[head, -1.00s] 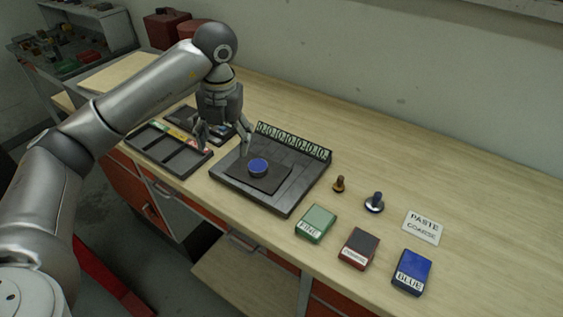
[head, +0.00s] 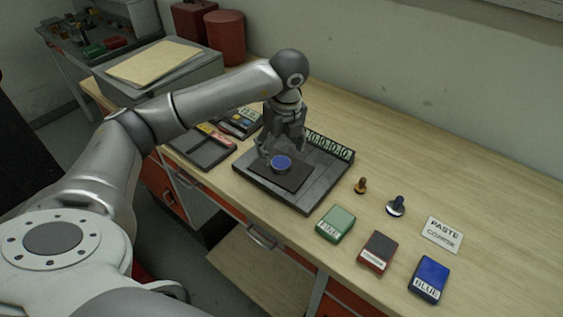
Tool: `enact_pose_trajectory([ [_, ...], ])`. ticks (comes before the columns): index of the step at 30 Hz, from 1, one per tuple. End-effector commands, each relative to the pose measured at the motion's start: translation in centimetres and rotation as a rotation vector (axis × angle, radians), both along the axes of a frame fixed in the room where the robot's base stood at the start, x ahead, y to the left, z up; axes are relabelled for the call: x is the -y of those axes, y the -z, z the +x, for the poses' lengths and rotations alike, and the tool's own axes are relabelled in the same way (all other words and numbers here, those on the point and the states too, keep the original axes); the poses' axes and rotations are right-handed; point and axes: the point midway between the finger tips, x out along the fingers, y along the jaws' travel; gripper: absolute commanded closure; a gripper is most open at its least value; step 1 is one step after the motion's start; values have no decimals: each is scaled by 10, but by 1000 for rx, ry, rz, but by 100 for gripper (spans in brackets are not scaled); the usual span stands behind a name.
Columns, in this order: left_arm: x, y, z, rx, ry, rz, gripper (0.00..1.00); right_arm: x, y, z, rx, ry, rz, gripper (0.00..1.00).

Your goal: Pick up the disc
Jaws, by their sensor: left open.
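The disc (head: 281,163) is a small round piece with a blue top. It lies on a dark square pad (head: 293,178) in the middle of the dark grey tray (head: 307,202) on the workbench. My left gripper (head: 281,150) points down just behind and above the disc, its fingers spread apart. It holds nothing that I can see. Whether a finger touches the disc I cannot tell. My right gripper is not in view.
A compartment tray (head: 207,153) stands left of the disc's tray. To the right are a brass piece (head: 361,186), a dark-knobbed piece (head: 396,206), green (head: 335,223), dark red (head: 376,252) and blue (head: 429,279) boxes, and a label card (head: 442,235). The bench behind them is clear.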

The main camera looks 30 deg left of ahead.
Motion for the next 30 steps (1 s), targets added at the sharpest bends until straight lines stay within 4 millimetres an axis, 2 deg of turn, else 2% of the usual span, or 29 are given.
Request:
enact_pose_trajectory([
  [7,0,28,3,-6,1,2,27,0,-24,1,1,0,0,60],
  [12,-2,49,5,-3,2,1,27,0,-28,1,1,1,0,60],
  [20,-2,52,6,0,2,0,27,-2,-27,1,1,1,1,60],
  [30,-2,52,6,-1,2,1,71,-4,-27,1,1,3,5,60],
])
